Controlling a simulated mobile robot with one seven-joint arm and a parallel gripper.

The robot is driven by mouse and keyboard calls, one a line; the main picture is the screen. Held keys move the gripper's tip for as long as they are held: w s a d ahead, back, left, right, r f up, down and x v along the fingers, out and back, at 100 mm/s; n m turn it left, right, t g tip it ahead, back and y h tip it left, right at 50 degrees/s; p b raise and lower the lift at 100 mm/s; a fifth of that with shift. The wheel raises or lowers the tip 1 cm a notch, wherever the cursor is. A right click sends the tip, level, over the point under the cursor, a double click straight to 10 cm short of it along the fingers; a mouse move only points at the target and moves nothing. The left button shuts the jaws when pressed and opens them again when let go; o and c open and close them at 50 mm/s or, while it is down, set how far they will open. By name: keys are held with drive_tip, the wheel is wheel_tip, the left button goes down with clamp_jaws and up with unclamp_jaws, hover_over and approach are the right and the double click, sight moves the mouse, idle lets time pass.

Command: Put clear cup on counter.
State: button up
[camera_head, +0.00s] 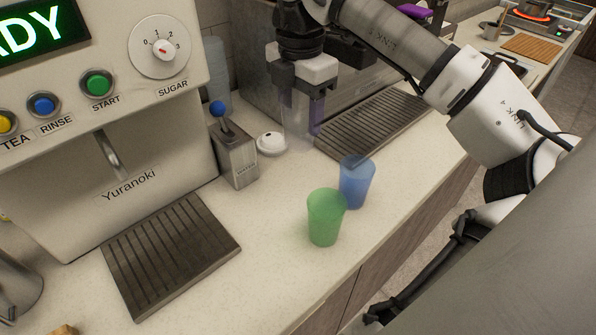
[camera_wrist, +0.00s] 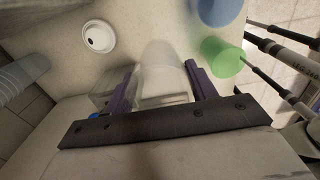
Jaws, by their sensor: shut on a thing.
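The clear cup (camera_head: 298,128) is upright and see-through, between the purple fingers of my gripper (camera_head: 302,112). My gripper is shut on it. The cup's base is at or just above the counter (camera_head: 270,205); I cannot tell whether it touches. In the wrist view the clear cup (camera_wrist: 165,75) sits between the two fingers, its outline faint against the pale counter.
A green cup (camera_head: 325,218) and a blue cup (camera_head: 357,182) stand close together near the counter's front edge. A white lid (camera_head: 270,143) and a metal dispenser (camera_head: 236,158) are left of my gripper. A drip tray (camera_head: 370,128) lies to its right. The counter's front left is mostly clear.

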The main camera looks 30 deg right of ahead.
wheel_tip(320, 180, down, 11)
drive_tip(key=b, duration=0.5)
drive_tip(key=shift+f, duration=0.1)
drive_tip(key=shift+f, duration=0.15)
drive_tip(key=o, duration=1)
wheel_tip(320, 180, up, 12)
drive_tip(key=shift+r+b, duration=0.2)
drive_tip(key=shift+b, duration=0.15)
